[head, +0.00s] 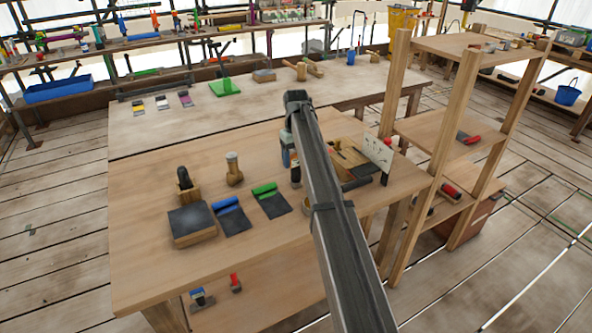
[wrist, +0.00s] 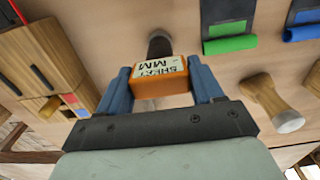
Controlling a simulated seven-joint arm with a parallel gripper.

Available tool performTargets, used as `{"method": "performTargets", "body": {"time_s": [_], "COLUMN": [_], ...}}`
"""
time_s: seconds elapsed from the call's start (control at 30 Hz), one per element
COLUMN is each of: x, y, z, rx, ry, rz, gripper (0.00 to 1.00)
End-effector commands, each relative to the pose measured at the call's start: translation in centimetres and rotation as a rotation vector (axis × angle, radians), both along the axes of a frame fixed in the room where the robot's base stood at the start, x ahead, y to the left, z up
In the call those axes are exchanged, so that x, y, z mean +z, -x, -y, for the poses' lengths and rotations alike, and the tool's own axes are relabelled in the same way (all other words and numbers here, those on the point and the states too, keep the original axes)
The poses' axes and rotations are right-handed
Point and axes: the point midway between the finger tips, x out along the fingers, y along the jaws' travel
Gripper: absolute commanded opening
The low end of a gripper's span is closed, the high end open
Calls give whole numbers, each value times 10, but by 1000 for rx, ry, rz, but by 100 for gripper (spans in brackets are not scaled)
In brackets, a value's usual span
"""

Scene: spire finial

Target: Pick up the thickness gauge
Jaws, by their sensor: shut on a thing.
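In the wrist view, my gripper (wrist: 162,82) is shut on an orange block with a pale label reading "SHEET MM", which looks like the thickness gauge (wrist: 160,74). A blue finger presses on each side of it. A dark rounded part (wrist: 159,45) shows just beyond the block; I cannot tell whether it belongs to the gauge. In the head view, my arm hides most of the gripper and the gauge, above the right part of the near workbench (head: 150,255). I cannot tell whether the gauge touches the bench.
Green-handled (head: 268,197) and blue-handled (head: 231,215) flat tools lie left of my arm. A dark-topped block (head: 192,222) and a wooden peg-like tool (head: 234,168) are further left. A wooden board with tools (wrist: 45,62) is close by. A wooden shelf (head: 455,110) rises at right.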

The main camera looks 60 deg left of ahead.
Motion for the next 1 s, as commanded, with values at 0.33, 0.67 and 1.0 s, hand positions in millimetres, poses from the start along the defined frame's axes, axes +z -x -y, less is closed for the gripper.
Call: {"method": "performTargets", "body": {"time_s": [0.33, 0.67, 1.0], "x": [6, 51, 98], "y": [0, 0, 19], "z": [0, -1, -7], "rx": [0, 0, 20], "ry": [-1, -2, 0], "rz": [0, 1, 0], "gripper": [30, 30, 30]}}
